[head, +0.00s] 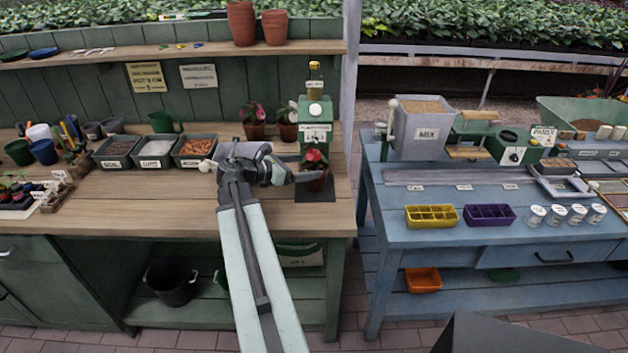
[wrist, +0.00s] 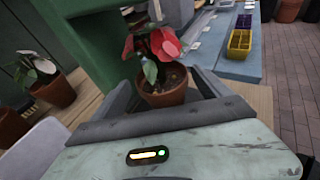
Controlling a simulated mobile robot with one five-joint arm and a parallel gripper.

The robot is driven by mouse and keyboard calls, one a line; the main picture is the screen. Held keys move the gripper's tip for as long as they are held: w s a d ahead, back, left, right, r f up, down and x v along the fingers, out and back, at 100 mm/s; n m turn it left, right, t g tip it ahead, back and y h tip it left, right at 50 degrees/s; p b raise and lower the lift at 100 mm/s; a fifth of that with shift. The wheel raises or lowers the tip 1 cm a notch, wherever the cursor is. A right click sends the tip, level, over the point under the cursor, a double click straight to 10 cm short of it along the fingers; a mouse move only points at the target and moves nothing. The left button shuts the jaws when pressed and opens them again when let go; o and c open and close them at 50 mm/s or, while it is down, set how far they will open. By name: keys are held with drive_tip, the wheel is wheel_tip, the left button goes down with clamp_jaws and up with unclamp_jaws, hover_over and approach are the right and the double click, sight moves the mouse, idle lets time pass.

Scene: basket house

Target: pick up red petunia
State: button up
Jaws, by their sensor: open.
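The red petunia (head: 315,160) stands upright in a small terracotta pot on a dark mat under the green machine (head: 316,127), at the right end of the wooden bench. In the wrist view the red petunia (wrist: 164,88) sits between the two fingers of my gripper (wrist: 165,98). My gripper (head: 305,178) is open, with its fingers on either side of the pot and no clear grip on it. Whether either finger touches the pot cannot be told.
Two other potted plants (head: 253,122) stand behind, left of the machine. A grey bin (head: 245,150) is close behind my arm. Three labelled trays (head: 156,152) are further left. The blue table (head: 400,235) lies to the right across a gap.

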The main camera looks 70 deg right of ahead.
sight(325, 166)
drive_tip(key=x, duration=0.2)
drive_tip(key=shift+s+d+f, duration=0.1)
drive_tip(key=shift+s+d, duration=0.1)
drive_tip(key=b+x, duration=0.1)
drive_tip(key=x, duration=0.1)
drive_tip(key=b+x, duration=0.1)
drive_tip(key=x, duration=0.2)
drive_tip(key=shift+d+f, duration=0.1)
drive_tip(key=shift+f, duration=0.2)
drive_tip(key=c, duration=1.2)
